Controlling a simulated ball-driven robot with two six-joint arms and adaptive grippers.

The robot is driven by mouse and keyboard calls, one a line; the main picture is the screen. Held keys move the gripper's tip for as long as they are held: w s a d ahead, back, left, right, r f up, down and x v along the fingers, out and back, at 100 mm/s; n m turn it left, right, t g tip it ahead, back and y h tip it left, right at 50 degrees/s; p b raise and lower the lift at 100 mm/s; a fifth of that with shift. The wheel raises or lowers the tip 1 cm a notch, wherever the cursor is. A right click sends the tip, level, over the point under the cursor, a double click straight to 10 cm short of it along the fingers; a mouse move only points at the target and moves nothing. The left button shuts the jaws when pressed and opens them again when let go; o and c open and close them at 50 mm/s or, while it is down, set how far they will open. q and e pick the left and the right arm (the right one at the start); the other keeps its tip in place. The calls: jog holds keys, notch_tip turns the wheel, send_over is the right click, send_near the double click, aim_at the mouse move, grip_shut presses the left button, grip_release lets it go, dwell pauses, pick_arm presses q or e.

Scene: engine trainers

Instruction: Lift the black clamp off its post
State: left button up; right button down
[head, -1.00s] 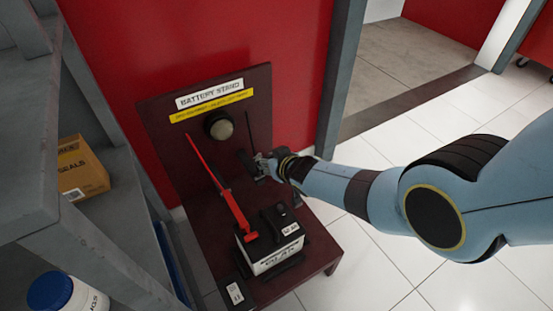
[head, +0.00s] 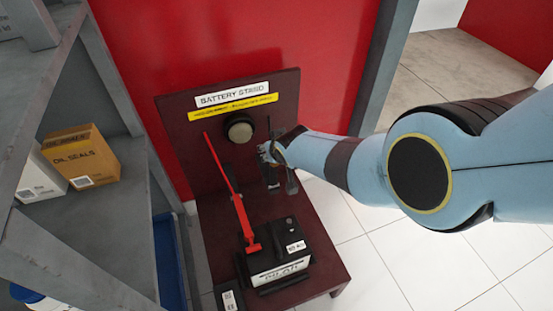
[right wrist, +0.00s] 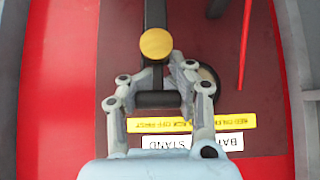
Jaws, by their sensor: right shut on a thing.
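My right gripper (head: 266,152) is shut on the black clamp (head: 273,180) in front of the stand's back panel. The clamp hangs below the fingers, above and apart from the battery (head: 282,262) as far as the head view shows. In the right wrist view, the fingers (right wrist: 158,78) close around the clamp's dark bar (right wrist: 157,99), and a yellow disc (right wrist: 155,43) shows on the dark part beyond. The red clamp (head: 252,246) with its long red lead sits at the battery's left side. My left gripper is not in view.
The battery stand (head: 325,262) has a dark red back panel with a round knob (head: 239,128) and a sign (head: 232,95). A grey shelf (head: 90,240) with boxes (head: 82,155) stands close on the left. Tiled floor is clear to the right.

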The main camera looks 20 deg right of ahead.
jog(key=w+g+b, duration=0.1)
jog(key=w, duration=0.2)
jog(key=shift+w+r+b, duration=0.15)
jog(key=shift+b, duration=0.15)
jog(key=shift+d+r, duration=0.1)
jog(key=c, duration=1.1)
grip_release()
jog(key=shift+s, duration=0.2)
jog(key=shift+s, duration=0.1)
